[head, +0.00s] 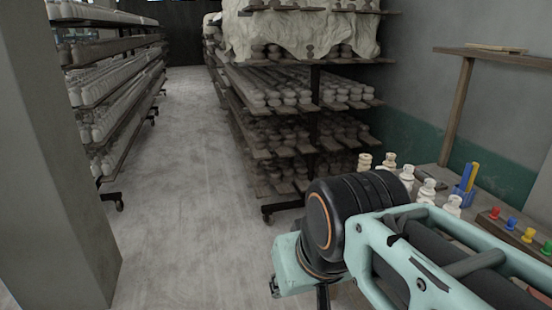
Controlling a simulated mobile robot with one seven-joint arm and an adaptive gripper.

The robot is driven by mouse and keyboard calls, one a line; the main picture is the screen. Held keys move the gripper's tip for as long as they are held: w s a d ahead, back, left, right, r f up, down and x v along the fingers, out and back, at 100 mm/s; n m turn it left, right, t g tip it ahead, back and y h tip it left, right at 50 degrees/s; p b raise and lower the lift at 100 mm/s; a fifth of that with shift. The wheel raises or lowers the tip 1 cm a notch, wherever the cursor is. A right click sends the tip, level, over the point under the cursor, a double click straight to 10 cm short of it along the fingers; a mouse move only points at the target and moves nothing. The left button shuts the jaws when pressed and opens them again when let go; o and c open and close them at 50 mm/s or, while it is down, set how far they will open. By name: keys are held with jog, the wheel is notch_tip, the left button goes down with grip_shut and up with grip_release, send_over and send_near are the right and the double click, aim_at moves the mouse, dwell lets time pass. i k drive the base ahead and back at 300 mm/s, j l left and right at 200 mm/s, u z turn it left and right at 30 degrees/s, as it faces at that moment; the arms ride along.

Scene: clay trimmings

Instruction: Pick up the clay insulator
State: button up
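Several pale clay insulators stand upright in a loose row on the bench at the right; the farthest is a cream insulator (364,162), and a white insulator (426,190) stands nearer. I cannot tell which one the task means. My teal and black arm reaches across the lower right, in front of part of the bench, and the nearest insulators stand just behind it. The fingertips of my gripper do not show, so I cannot see anything held. The lower part of the bench is hidden by my arm.
A blue holder (463,196) with blue and yellow items and a wooden strip with coloured knobs (525,234) are on the bench (484,205). Wheeled racks (315,110) of clay pieces stand in the middle and at left (100,75). A grey pillar (50,160) is near left. The aisle floor (190,200) is clear.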

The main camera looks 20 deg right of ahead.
aim_at(407, 177)
jog(key=i+j+z, duration=0.1)
jog(key=i, duration=1.05)
jog(key=i+z, duration=0.9)
jog(key=k+j, duration=0.05)
